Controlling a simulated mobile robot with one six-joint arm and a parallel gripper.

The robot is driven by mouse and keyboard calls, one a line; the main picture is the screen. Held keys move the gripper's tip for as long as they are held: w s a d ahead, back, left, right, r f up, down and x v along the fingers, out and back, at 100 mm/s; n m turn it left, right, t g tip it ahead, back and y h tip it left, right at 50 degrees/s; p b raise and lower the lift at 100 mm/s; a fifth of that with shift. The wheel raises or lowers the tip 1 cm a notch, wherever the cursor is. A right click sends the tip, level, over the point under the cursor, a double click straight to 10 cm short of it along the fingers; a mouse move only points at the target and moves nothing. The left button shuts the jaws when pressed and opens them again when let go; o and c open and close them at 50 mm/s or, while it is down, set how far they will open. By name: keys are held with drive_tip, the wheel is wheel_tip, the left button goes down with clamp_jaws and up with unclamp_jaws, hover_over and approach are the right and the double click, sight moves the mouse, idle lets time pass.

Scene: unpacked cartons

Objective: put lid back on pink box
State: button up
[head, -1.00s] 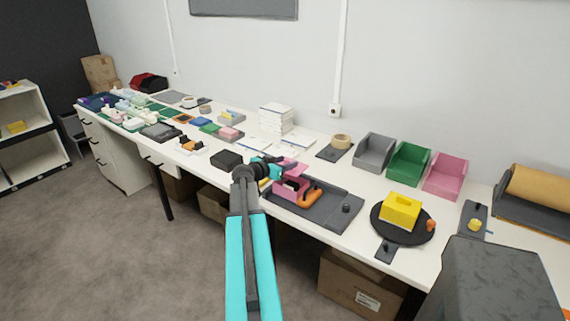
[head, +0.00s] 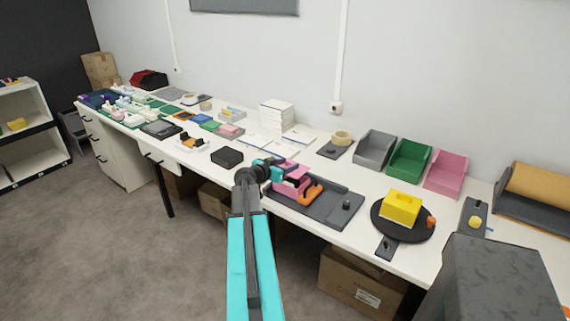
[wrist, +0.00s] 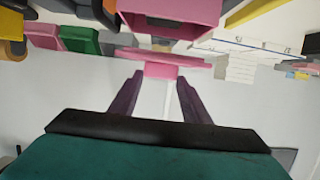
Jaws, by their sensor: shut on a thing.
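The pink box (head: 288,188) stands on the dark grey tray on the table, with its dark opening showing in the wrist view (wrist: 170,8). My gripper (wrist: 159,74) is shut on the raised pink block of the pink lid (wrist: 150,56). The lid's plate lies across the fingertips, close to the box; a narrow gap shows between them in the wrist view. In the head view, my gripper (head: 280,172) is at the box's upper left, and its wrist partly hides the box and lid. I cannot tell whether the lid touches the box there.
An orange piece (head: 311,192) sits right against the box on the dark tray (head: 335,204). A black box (head: 227,157) stands to the left. A yellow block (head: 401,206) rests on a round black plate to the right. White stacked boxes (head: 277,115) stand behind.

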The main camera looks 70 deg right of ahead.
drive_tip(key=shift+f, duration=1.05)
drive_tip(key=shift+s+a+b, duration=0.1)
drive_tip(key=shift+b, duration=0.85)
drive_tip(key=shift+f+b, duration=1.15)
drive_tip(key=shift+b, duration=0.45)
drive_tip(key=o, duration=1.1)
drive_tip(key=shift+a, duration=0.15)
